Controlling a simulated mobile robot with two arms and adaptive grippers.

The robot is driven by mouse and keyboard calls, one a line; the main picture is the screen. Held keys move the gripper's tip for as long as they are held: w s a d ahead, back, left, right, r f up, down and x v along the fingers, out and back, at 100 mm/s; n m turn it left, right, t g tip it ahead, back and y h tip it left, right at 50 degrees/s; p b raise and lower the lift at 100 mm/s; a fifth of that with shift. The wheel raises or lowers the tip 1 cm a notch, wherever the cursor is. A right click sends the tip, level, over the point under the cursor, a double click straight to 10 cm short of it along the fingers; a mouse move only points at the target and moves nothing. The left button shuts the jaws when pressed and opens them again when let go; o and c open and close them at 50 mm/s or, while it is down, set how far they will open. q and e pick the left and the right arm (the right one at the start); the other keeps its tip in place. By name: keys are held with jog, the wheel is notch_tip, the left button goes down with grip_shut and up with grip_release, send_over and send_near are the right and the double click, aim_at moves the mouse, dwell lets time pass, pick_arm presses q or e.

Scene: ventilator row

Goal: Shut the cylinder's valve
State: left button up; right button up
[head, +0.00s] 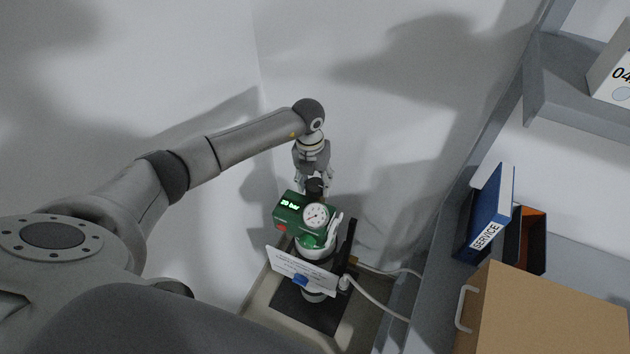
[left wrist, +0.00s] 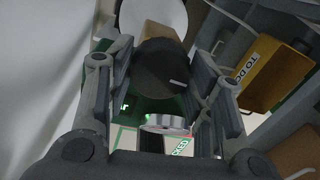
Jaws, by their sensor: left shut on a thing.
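The cylinder (head: 313,296) stands upright in the corner, mostly hidden under its head fittings. On top are a green box (head: 289,207) with a lit display reading about 20 bar and a round white gauge (head: 316,215). The valve's black knob (head: 314,188) sits at the back of these fittings; it also shows in the left wrist view (left wrist: 163,68), with a pale mark on its face. My left gripper (head: 315,181) reaches down from above, its fingers on either side of the knob and shut on it. My right gripper is not in view.
A white card (head: 300,270) hangs at the cylinder's front, and a pale hose (head: 378,296) runs right. Grey shelving (head: 412,300) at right holds a blue SERVICE binder (head: 486,218) and a brown box (head: 540,315). White walls stand close behind and left.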

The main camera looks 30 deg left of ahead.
pick_arm(q)
jog(key=n, duration=0.4)
jog(key=shift+n, duration=0.3)
jog(key=n+p, duration=0.1)
jog(key=n, duration=0.3)
jog(key=shift+n, duration=0.3)
jog(key=n, duration=0.2)
jog(key=n+p, duration=0.1)
jog(key=n, duration=0.1)
jog(key=shift+s+n+t+y, duration=0.1)
jog(key=shift+n+t+y, duration=0.2)
jog(key=shift+n+p, duration=0.5)
jog(key=shift+n, duration=1.8)
jog(key=o, duration=0.7)
jog(key=shift+d, duration=0.1)
jog(key=shift+o, duration=0.2)
jog(key=shift+r, duration=0.1)
